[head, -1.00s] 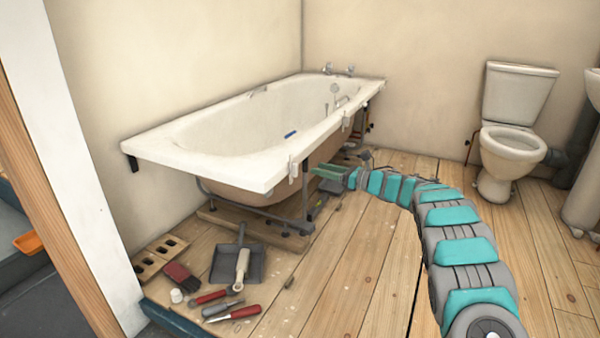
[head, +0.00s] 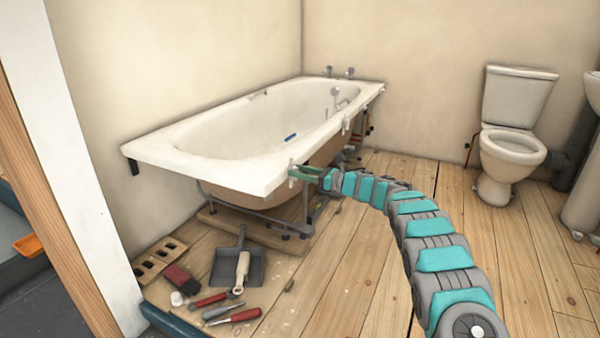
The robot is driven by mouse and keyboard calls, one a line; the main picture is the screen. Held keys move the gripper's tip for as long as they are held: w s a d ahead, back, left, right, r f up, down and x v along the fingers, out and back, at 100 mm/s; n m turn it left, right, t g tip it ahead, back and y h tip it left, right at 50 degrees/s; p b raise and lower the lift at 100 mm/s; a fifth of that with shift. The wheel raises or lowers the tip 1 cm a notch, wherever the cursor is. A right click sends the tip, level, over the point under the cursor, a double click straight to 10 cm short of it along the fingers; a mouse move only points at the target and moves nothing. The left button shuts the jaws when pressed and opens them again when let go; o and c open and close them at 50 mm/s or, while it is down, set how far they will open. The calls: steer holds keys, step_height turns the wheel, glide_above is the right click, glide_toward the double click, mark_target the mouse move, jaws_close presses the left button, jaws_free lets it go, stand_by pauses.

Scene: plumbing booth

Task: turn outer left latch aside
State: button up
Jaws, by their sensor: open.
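The outer left latch (head: 292,181) is a small pale tab on the bath's front rim, near its near corner. My gripper is open and is at the latch. I cannot tell from this view whether the fingers touch it or stand around it. The bath (head: 225,175) is white with an open underside at the front. A second pale latch (head: 346,125) shows farther along the same rim.
Under the near end are a metal leg frame and boards. A toilet (head: 512,145) stands at the back right. The plank floor (head: 350,260) between is clear.

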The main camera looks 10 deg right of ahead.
jaws_close()
stand_by(0.4)
steer(key=shift+m, duration=0.3)
steer(key=shift+w+d+f+m+p, duration=0.2)
steer(key=shift+m+p, duration=0.7)
steer(key=shift+m, duration=1.85)
steer(key=shift+w+d+f+m+p, duration=0.15)
steer(key=shift+m+p, duration=0.7)
steer(key=shift+m, duration=1.85)
steer(key=shift+w+d+f+m+p, duration=0.15)
steer(key=shift+m+p, duration=0.75)
steer(key=shift+m, duration=1.85)
steer(key=shift+s+a+f, duration=0.1)
steer(key=shift+f, duration=0.05)
